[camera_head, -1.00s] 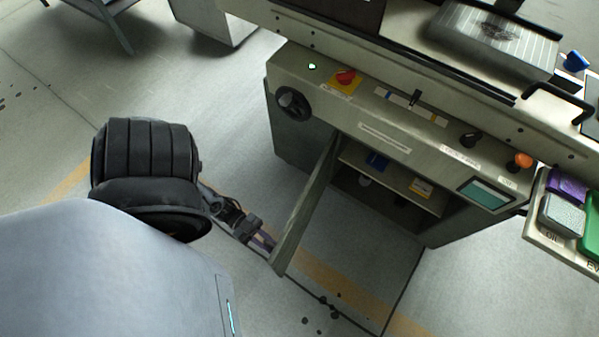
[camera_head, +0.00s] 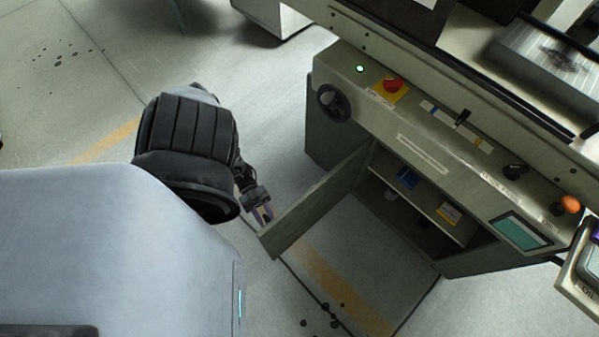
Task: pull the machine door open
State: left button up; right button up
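The machine door (camera_head: 320,202) is a grey-green panel at the front of the machine cabinet. It stands well open, swung out toward the lower left, and the inside of the cabinet shows. My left gripper (camera_head: 264,214) is beside the outer face of the door, close to its free edge. Its two fingers appear apart with nothing between them. Whether they touch the door I cannot tell. No handle shows on the door from this side. My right gripper is out of view.
The cabinet (camera_head: 425,160) has a shelf with a blue box (camera_head: 407,178) and a yellow-labelled box (camera_head: 448,213).

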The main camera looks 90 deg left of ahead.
pick_arm(q)
jog(key=shift+o, duration=0.3)
jog(key=shift+d, duration=0.1)
jog(key=shift+s+a, duration=0.25)
jog(key=shift+a, duration=0.3)
jog(key=v, duration=0.9)
jog(key=shift+a+b, duration=0.3)
jog(key=shift+b, duration=0.15)
jog(key=shift+s, duration=0.15)
